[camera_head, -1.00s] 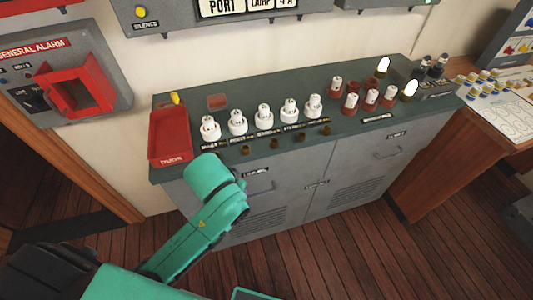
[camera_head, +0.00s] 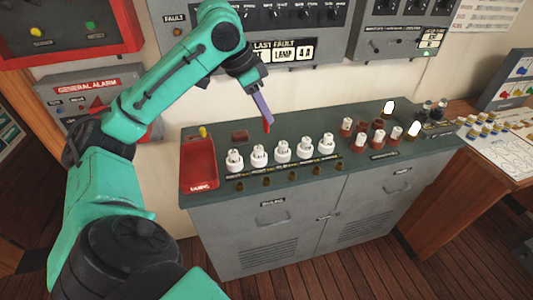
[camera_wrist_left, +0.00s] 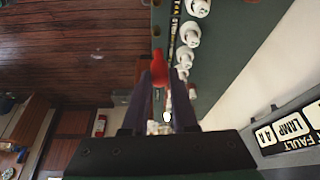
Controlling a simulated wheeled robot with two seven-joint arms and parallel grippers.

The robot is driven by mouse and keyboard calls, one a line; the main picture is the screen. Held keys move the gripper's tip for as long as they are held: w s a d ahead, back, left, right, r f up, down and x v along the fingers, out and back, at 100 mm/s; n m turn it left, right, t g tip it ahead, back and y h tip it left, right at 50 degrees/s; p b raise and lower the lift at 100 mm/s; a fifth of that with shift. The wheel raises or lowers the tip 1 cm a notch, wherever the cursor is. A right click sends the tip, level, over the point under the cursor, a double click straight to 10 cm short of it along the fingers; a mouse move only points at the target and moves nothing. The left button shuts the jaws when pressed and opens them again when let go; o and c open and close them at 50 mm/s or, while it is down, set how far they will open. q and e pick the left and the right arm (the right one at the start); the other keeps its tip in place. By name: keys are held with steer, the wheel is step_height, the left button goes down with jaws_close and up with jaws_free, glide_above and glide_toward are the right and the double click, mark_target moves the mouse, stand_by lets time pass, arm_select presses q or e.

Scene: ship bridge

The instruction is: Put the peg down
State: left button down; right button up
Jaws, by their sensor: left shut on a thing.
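My left gripper (camera_head: 262,104) hangs above the counter, fingers pointing down, shut on a red peg (camera_head: 267,127). The peg's red end shows past the fingertips; the fingers hide the rest. In the left wrist view the peg (camera_wrist_left: 160,68) sits between the two dark fingers (camera_wrist_left: 160,84). It is over the back of the counter top (camera_head: 300,122), behind the row of white sockets (camera_head: 283,150). I cannot tell its exact height. My right gripper is out of view.
A small brown-red block (camera_head: 240,136) lies near the back. Red-brown and white fuses (camera_head: 361,141) and lit lamps (camera_head: 389,107) stand at right. Wall panels (camera_head: 285,20) rise behind.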

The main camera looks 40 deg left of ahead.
arm_select(q)
step_height(320, 180, down, 20)
steer(key=b, duration=1)
steer(key=shift+w+a+b, duration=0.1)
steer(key=shift+b, duration=0.3)
steer(key=shift+f, duration=0.1)
steer(key=c, duration=0.7)
jaws_free()
steer(key=shift+r, duration=0.2)
steer(key=v, duration=1.2)
